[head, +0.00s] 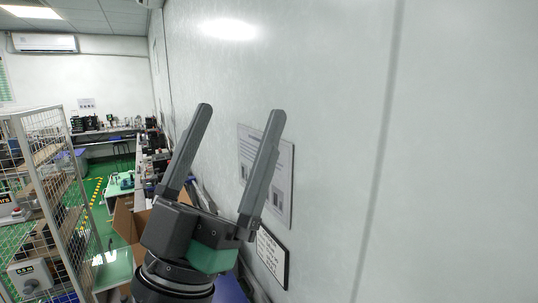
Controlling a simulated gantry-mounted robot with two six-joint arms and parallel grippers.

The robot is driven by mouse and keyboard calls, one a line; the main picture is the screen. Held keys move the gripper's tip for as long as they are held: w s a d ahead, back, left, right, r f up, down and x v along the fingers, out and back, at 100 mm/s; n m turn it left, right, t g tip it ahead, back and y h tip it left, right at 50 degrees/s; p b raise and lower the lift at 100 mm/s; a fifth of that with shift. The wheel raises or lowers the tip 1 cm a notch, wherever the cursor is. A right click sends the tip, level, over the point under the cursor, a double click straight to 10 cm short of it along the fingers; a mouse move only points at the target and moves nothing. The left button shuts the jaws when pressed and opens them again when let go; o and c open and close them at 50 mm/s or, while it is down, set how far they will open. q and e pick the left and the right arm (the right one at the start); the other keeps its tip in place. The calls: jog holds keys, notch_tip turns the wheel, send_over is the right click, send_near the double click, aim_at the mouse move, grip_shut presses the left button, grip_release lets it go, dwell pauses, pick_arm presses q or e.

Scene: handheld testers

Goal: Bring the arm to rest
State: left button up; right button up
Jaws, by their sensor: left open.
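My left gripper (238,112) is raised in the middle of the head view, its two long grey fingers pointing up. My right gripper is not in view. No handheld tester can be made out clearly in this view.
A white wall (340,90) fills the right side, with a notice board (285,185) and a framed sign (271,256) behind the gripper. A wire-mesh cage (45,170) with shelves stands at left. A cardboard box (126,220) is left of the gripper. Green floor shows beyond.

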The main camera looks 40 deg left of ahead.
pick_arm(q)
jog(key=d+f+m+h, duration=0.25)
jog(key=d+h, duration=0.25)
jog(key=h, duration=0.3)
notch_tip(320, 180, up, 31)
jog(key=p, duration=3)
jog(key=shift+g, duration=0.3)
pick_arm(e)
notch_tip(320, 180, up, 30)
pick_arm(q)
jog(key=shift+d, duration=0.15)
